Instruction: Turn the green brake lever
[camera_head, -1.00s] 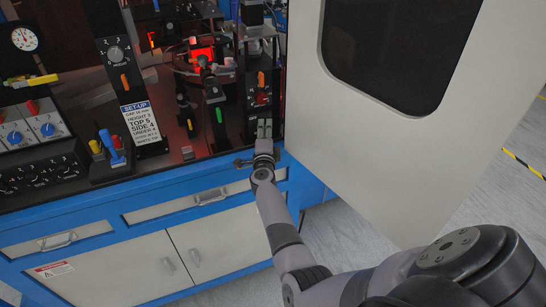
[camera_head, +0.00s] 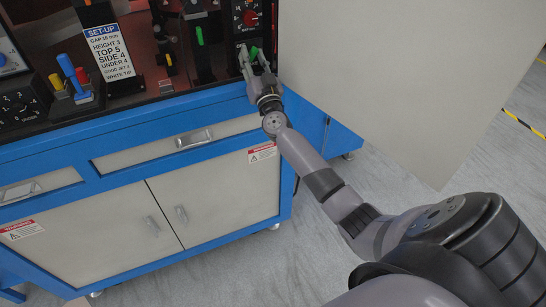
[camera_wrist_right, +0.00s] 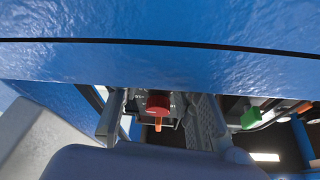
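A green lever (camera_head: 199,36) stands upright on a dark mount on the bench, left of my right gripper in the head view. In the right wrist view a green block-like part (camera_wrist_right: 250,118), likely the same lever, lies right of the fingers. My right gripper (camera_head: 252,58) is at the bench's front edge, below a red knob (camera_head: 250,18). Its fingers are apart. Some green shows at the fingers in the head view; I cannot tell whether it is a pad or something behind. In the wrist view the red knob (camera_wrist_right: 158,103) shows between the fingers. My left gripper is not in view.
The blue bench front (camera_head: 180,140) is close below my right gripper. A large pale door panel (camera_head: 400,80) stands to the right. A set-up sign (camera_head: 108,50) and blue lever (camera_head: 70,70) are on the left. Floor is clear at the lower middle.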

